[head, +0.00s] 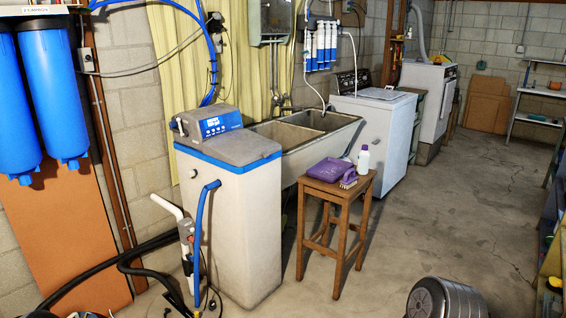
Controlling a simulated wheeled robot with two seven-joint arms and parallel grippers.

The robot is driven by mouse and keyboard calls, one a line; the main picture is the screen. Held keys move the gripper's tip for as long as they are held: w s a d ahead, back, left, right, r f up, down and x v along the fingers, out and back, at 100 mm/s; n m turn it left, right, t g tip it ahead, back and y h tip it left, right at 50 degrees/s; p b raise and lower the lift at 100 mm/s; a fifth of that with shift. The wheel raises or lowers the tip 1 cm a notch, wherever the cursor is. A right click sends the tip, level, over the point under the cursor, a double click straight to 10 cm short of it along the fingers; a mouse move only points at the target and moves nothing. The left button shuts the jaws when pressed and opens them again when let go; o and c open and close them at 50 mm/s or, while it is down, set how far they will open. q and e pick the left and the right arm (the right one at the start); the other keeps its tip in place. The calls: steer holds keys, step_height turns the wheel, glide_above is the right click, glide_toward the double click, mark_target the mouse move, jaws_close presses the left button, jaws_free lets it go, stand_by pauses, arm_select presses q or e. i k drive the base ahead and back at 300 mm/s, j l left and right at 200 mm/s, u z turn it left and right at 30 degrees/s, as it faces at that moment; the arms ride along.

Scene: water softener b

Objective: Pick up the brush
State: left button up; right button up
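A small brush (348,182) with a purple body and pale bristles lies on the top of a wooden stool (347,204), near its front right edge. A purple dustpan (327,170) lies beside it to the left and behind. A white bottle (363,160) with a purple cap stands behind the brush, at the stool's far right side. Whether the brush touches the dustpan is too small to tell. Neither of my grippers shows in the head view.
A white water softener (240,225) with a blue band stands left of the stool. A concrete double sink (338,131) and a white washer (382,125) stand behind. A grey ribbed round thing (445,298) is at the bottom edge. The floor right of the stool is clear.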

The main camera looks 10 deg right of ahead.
mark_target(348, 182)
steer(key=i+l+z, duration=0.15)
steer(key=i+z, duration=0.55)
steer(key=i, duration=0.2)
steer(key=i+l+u, duration=1.05)
steer(key=l, duration=0.2)
steer(key=i+l+u, duration=0.25)
steer(key=l, duration=0.15)
steer(key=l+u, duration=0.25)
steer(key=l, duration=0.15)
steer(key=i, duration=0.05)
